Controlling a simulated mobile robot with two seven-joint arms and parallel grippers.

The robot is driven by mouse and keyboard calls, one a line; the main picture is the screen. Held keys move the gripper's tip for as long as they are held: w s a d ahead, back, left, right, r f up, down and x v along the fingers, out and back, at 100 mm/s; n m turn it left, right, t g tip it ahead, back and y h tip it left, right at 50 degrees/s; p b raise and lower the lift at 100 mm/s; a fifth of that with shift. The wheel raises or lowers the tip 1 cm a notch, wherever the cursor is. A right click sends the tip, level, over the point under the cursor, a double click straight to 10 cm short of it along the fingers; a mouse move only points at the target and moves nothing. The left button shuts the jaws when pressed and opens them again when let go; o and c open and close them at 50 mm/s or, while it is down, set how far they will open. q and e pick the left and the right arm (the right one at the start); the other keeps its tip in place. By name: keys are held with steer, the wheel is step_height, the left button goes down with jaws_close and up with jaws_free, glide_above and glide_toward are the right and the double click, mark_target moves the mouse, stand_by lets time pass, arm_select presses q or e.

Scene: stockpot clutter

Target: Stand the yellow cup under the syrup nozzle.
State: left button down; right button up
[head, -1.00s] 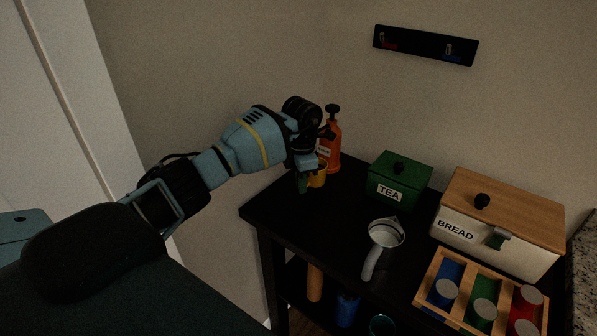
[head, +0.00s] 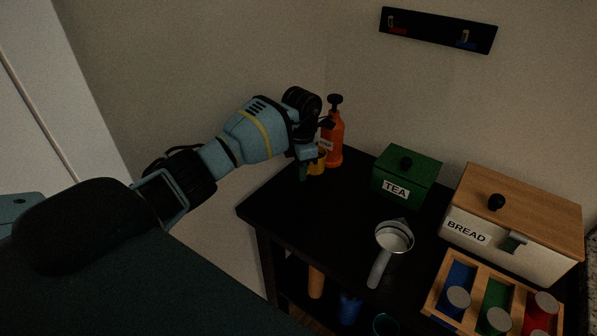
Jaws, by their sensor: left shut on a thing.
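The orange syrup bottle (head: 336,142) with a black pump top stands at the back left corner of the black table. The yellow cup (head: 317,165) is beside its left front, partly hidden by my left gripper (head: 309,167). My left gripper is shut on the cup, close to the bottle. The nozzle at the bottle's top is partly behind my gripper, and I cannot tell whether the cup is directly under it or whether it touches the table. My right gripper is not in view.
A green TEA box (head: 408,178) stands right of the bottle. A metal scoop or pot (head: 393,238) lies in front of it. A BREAD box (head: 520,215) and a wooden tray (head: 436,300) with coloured compartments are at the right. The table's left front is clear.

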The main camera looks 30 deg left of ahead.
arm_select(q)
step_height(320, 180, down, 2)
steer(key=shift+s+a, duration=0.15)
steer(key=shift+s+r, duration=0.2)
steer(key=shift+r, duration=0.1)
steer(key=shift+w+f, duration=0.2)
steer(key=shift+f, duration=0.1)
steer(key=c, duration=1.5)
jaws_free()
steer(key=shift+s+r, duration=0.1)
step_height(320, 180, up, 12)
steer(key=shift+r, duration=0.1)
